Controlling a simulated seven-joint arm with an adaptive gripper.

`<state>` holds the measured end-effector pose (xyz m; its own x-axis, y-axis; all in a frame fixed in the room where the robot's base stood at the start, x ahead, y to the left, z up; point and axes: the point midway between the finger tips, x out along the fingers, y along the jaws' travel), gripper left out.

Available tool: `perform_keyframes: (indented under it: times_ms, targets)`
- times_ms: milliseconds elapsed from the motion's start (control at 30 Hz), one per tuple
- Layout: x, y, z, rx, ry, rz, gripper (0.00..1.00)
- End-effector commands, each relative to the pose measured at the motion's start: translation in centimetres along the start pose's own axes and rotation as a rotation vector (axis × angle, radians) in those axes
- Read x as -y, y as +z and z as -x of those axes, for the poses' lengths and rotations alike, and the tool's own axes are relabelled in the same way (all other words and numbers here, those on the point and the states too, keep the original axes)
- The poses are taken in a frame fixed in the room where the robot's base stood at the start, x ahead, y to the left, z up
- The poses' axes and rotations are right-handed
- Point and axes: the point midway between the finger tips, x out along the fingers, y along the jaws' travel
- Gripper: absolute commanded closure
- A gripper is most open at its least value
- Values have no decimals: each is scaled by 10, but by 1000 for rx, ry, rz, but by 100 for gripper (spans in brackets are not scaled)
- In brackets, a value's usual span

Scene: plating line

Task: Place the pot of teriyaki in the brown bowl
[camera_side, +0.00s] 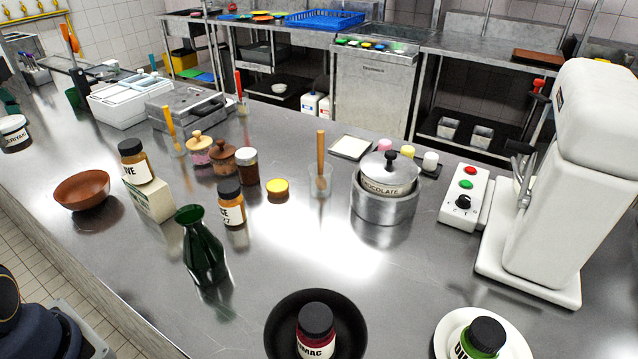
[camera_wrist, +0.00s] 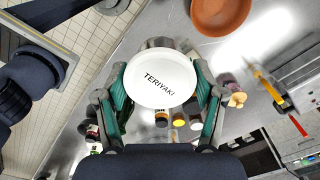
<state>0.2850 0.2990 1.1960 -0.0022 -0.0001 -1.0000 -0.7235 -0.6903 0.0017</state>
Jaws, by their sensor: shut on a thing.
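The pot of teriyaki (camera_side: 14,132) is at the left edge of the side view, white-lidded and upright, with part of its label showing. In the wrist view its lid (camera_wrist: 155,80), marked TERIYAKI, faces the camera. My gripper (camera_wrist: 158,76) is shut on the pot, with a green finger on each side. In the side view only a bit of green shows above the pot at the frame edge. I cannot tell whether the pot touches the counter. The brown bowl (camera_side: 82,190) stands on the counter to the right of the pot and looks empty; it also shows in the wrist view (camera_wrist: 220,14).
A jar (camera_side: 137,162) stands on a pale block (camera_side: 153,199) just right of the bowl. A green bottle (camera_side: 203,248) and several jars stand further right. White containers (camera_side: 130,98) are behind. The counter (camera_side: 55,150) is clear between pot and bowl.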

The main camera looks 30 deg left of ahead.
Motion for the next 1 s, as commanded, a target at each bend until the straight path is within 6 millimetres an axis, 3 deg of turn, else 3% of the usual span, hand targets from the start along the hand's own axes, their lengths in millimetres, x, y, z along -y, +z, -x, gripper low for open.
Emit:
perform_keyframes:
  times_ms: [33, 500, 633, 767, 1000]
  targets:
    - [-3, 9, 0, -1, -1, 36, 69]
    - [-3, 5, -96, -3, 4, 25, 69]
    - [4, 6, -112, -1, 2, 24, 69]
    - [29, 7, -125, 0, 2, 23, 69]
    - [94, 11, -156, -1, 3, 22, 69]
